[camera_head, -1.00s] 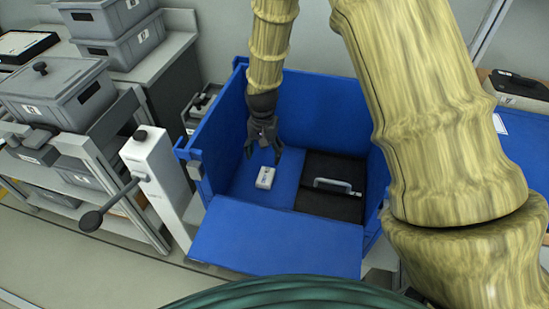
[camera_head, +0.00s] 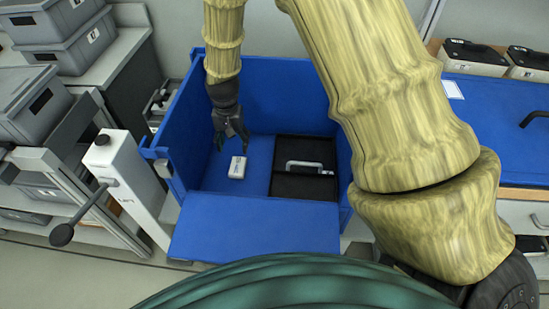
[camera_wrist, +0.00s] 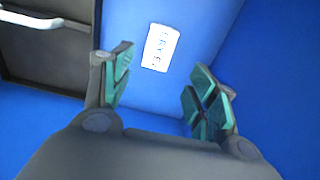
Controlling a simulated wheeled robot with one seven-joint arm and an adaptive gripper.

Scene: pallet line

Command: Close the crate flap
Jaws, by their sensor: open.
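The blue crate (camera_head: 178,128) stands open in the middle of the head view. Its front flap (camera_head: 254,232) hangs folded outward and down toward me. My gripper (camera_head: 232,146) is inside the crate near its left wall, pointing down, open and empty. A small white labelled block (camera_head: 237,167) lies on the crate floor just below the fingers, apart from them. In the wrist view the white block (camera_wrist: 160,47) shows beyond and between the two open fingers (camera_wrist: 160,92). The gripper is behind the flap and does not touch it.
A black case with a light handle (camera_head: 303,182) fills the crate's right floor. A white post with a dark knobbed lever (camera_head: 122,185) stands at the left. Grey bins (camera_head: 35,100) are further left. A blue-topped bench (camera_head: 490,120) with black boxes is right.

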